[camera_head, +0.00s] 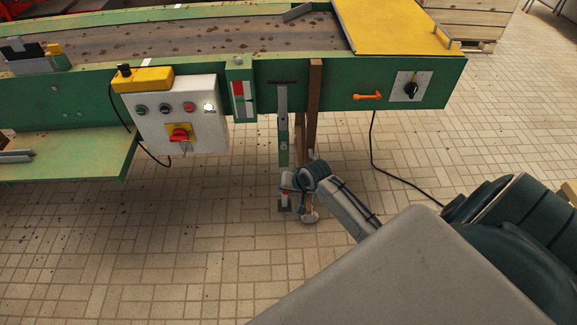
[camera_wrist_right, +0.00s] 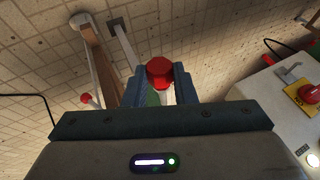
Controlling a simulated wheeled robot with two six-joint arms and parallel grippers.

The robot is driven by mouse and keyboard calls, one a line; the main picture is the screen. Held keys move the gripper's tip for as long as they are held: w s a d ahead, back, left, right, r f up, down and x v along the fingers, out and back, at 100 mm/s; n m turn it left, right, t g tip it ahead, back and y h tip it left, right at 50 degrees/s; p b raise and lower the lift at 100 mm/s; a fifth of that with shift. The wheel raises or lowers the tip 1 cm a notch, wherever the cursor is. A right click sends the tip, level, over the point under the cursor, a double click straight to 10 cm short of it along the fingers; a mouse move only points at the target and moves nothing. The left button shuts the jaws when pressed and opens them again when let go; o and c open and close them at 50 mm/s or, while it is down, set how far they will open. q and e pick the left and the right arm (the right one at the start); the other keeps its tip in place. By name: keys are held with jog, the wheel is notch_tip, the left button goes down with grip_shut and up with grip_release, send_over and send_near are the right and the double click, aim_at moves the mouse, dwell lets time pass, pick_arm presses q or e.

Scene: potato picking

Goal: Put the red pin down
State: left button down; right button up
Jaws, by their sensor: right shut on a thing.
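My right gripper (camera_wrist_right: 160,85) is shut on the red pin (camera_wrist_right: 160,72), and its red head stands between the two blue fingers in the right wrist view. The part of the pin below the head is mostly hidden by the fingers. In the head view my right gripper (camera_head: 288,183) is low beside the conveyor's support legs, below the green side frame. My left gripper is not in view.
The green conveyor (camera_head: 270,90) runs above, with a control box (camera_head: 180,120) on its side. A brown leg (camera_wrist_right: 100,58) and a metal leg (camera_wrist_right: 127,45) stand close to the gripper. A small red knob (camera_wrist_right: 87,98) is near the brown leg. Tiled floor is open in front.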

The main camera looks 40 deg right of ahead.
jog(key=shift+s+a+r+p, duration=0.2)
jog(key=shift+s+a+p, duration=0.25)
jog(key=shift+s, duration=0.2)
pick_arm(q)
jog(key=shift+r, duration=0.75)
pick_arm(e)
jog(key=shift+s+a+f, duration=0.1)
jog(key=shift+s+f, duration=0.05)
jog(key=shift+s, duration=0.05)
